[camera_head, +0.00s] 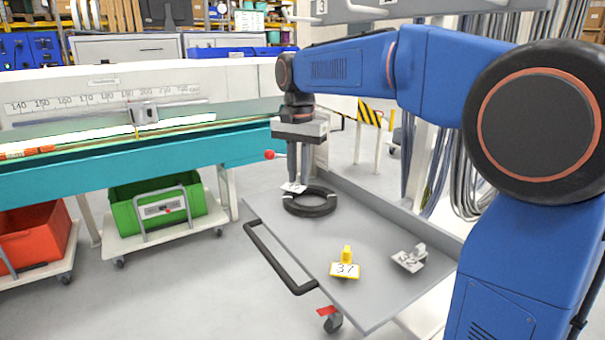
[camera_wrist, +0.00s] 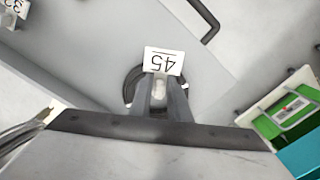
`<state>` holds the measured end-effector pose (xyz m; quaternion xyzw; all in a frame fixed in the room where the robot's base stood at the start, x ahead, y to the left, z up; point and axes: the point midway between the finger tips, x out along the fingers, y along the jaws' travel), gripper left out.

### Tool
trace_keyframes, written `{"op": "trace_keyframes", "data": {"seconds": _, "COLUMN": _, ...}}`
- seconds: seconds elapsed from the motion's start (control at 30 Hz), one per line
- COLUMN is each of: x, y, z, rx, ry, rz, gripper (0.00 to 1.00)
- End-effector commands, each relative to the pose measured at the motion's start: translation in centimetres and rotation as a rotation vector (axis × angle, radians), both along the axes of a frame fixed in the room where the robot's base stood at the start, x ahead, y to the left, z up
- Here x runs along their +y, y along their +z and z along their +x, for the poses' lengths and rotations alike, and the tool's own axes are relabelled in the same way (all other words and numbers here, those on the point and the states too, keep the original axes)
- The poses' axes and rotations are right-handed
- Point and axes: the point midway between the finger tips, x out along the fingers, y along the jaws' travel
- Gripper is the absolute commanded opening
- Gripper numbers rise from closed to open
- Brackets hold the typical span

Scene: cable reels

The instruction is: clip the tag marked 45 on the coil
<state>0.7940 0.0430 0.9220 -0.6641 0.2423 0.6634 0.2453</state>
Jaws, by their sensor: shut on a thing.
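The coil (camera_head: 322,208) is a black ring lying flat on the grey trolley top, with light bands on it. It also shows in the wrist view (camera_wrist: 129,91), partly hidden behind my fingers and the tag. My gripper (camera_head: 297,182) points down over the far left part of the coil and is shut on the tag marked 45 (camera_wrist: 163,61). The tag is a white plate that reads upside down in the wrist view, and it shows small in the head view (camera_head: 291,188). I cannot tell whether the tag touches the coil.
A yellow tag marked 37 (camera_head: 345,270) and a white tag (camera_head: 410,260) stand on the near part of the grey trolley (camera_head: 290,235). The trolley has a black handle (camera_head: 270,258). A green bin (camera_head: 130,222) and a teal measuring bench (camera_head: 100,176) are at the left.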

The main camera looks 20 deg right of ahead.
Motion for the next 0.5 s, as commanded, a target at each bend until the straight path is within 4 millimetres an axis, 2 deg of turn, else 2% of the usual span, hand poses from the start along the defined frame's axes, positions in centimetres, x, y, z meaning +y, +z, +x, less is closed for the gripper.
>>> {"op": "trace_keyframes", "data": {"seconds": 0.5, "x": 0.0, "y": -3.1, "z": 0.0, "rx": 0.002, "ry": 0.000, "rz": -0.001, "gripper": 0.00}}
